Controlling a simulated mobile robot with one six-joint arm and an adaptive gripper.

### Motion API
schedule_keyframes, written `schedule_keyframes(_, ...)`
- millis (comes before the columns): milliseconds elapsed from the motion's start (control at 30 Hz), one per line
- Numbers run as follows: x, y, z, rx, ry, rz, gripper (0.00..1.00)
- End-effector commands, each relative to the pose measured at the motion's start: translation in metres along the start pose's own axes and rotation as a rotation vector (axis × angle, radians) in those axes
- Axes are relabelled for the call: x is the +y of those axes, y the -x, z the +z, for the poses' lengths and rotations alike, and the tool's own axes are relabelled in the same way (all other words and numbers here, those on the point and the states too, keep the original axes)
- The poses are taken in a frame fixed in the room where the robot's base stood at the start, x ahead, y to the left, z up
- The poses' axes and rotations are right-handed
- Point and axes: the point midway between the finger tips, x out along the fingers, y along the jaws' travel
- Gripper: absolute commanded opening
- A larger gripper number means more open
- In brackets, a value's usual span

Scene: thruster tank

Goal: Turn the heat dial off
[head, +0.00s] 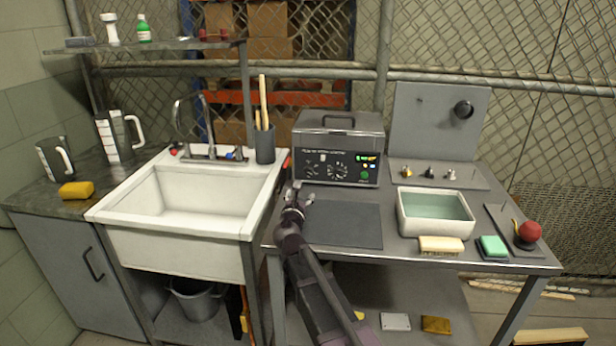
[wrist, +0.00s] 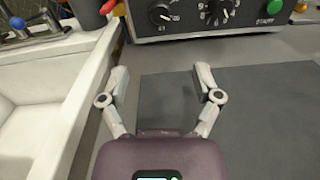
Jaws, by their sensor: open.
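A metal tank unit (head: 338,135) with a lid stands at the back of the steel bench, its dark control panel facing me. The panel carries a left dial (head: 312,169) and a larger right dial (head: 338,171), both black with scale marks. The left dial (wrist: 163,14) and right dial (wrist: 217,10) also show at the top of the wrist view. I cannot read which one is labelled heat. My gripper (wrist: 160,72) is open and empty, in front of and below the panel near the left dial, apart from it. It also shows in the head view (head: 297,198).
A green button (wrist: 274,6) sits right of the dials. A dark mat (head: 343,224) lies before the unit. A white sink (head: 190,195) is left; a utensil holder (head: 264,143) stands by its back corner. A water-filled basin (head: 436,231) is right.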

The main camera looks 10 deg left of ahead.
Motion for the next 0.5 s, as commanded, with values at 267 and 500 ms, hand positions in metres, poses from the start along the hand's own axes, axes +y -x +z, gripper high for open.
schedule_keyframes(267,0.0,-0.002,0.0,-0.001,0.003,0.001,0.82)
schedule_keyframes(500,0.0,-0.016,0.0,-0.001,0.004,0.0,0.82)
